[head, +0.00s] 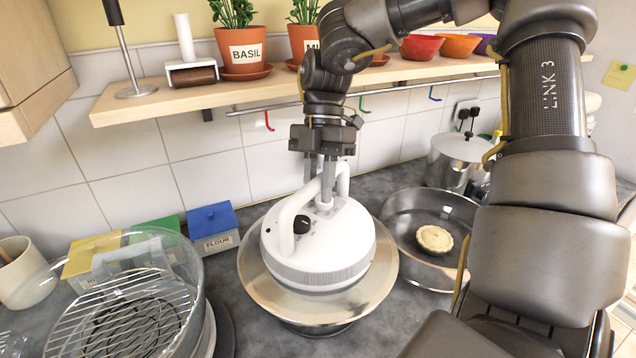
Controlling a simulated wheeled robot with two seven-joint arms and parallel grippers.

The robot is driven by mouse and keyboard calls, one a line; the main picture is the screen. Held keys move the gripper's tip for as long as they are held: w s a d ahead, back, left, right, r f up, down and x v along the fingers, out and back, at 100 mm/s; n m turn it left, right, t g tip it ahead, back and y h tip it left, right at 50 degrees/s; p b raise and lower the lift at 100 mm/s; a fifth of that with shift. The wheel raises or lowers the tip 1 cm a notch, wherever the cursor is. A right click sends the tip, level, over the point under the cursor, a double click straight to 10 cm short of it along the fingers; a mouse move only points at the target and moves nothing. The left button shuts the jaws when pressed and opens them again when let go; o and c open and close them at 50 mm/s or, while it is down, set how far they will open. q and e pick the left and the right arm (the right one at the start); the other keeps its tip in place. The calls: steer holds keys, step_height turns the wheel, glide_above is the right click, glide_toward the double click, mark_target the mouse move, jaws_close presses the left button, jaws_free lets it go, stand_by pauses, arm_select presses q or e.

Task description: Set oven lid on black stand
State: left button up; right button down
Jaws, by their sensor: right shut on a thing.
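The oven lid (315,245) is a white round unit with a black knob, a looped white handle and a wide, shiny metallic brim. My right gripper (327,188) comes down from above and is shut on the handle at the back of the lid. The lid looks about level. The black stand (318,328) shows only as a dark edge under the front of the brim; the rest is hidden by the lid. I cannot tell whether the lid touches it. My left gripper is not in view.
A glass oven bowl (200,290) with a wire rack stands at the left. A round glass dish (395,225) with a small pie (434,239) is close right of the lid. A blue flour box (212,228) stands behind left. A shelf (160,95) with potted herbs runs above.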

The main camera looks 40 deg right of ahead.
mark_target(320, 216)
steer(key=shift+f+b, duration=1.55)
steer(key=shift+f, duration=0.55)
stand_by(0.5)
steer(key=shift+a+f+b, duration=0.1)
steer(key=shift+f+b, duration=1.9)
steer(key=shift+f, duration=0.2)
steer(key=c, duration=1.2)
jaws_free()
steer(key=shift+s, duration=0.1)
steer(key=shift+o, duration=0.2)
steer(key=shift+f, duration=0.1)
